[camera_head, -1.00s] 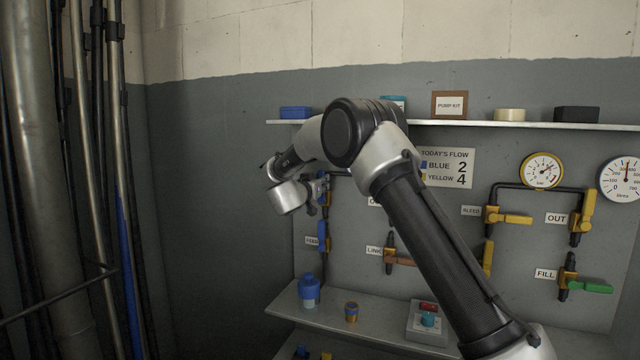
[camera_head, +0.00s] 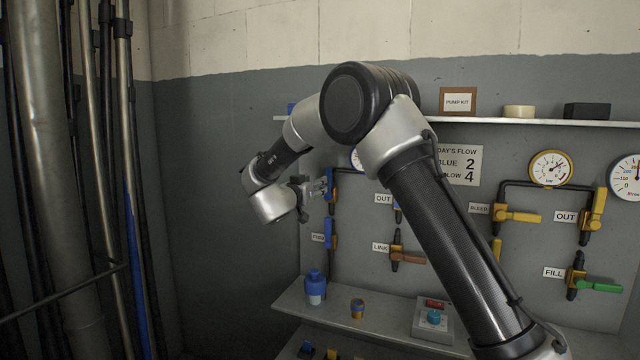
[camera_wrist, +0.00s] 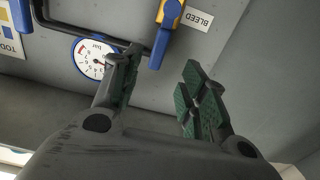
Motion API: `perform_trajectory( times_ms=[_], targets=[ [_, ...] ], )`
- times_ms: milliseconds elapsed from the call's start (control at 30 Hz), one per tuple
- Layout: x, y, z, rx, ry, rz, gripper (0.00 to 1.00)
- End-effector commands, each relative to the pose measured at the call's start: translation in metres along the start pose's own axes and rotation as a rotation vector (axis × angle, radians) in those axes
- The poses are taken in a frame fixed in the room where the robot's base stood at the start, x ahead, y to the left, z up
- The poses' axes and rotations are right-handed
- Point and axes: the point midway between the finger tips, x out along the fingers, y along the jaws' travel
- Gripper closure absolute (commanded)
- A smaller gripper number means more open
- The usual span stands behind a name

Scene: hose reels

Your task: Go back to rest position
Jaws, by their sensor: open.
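My gripper (camera_head: 318,188) is in front of the left part of the valve panel in the head view, beside a blue valve. In the wrist view my gripper (camera_wrist: 158,90) shows its two dark green fingers spread apart with nothing between them. A blue-handled valve with a yellow body (camera_wrist: 166,25) lies beyond the fingertips, by a BLEED label (camera_wrist: 196,18). A round gauge (camera_wrist: 96,58) is partly behind the left finger. I cannot tell from the head view how far the fingers are from the panel.
Pipes (camera_head: 50,180) stand at the left. The wall between is bare.

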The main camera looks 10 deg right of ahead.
Motion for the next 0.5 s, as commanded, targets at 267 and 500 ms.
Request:
perform_trajectory(
  times_ms=[267, 500],
  targets=[
    [-0.0139, 0.0001, 0.0003, 0.000, 0.000, 0.000, 0.57],
    [-0.0134, 0.0002, 0.0003, 0.014, 0.000, 0.000, 0.57]
  ],
)
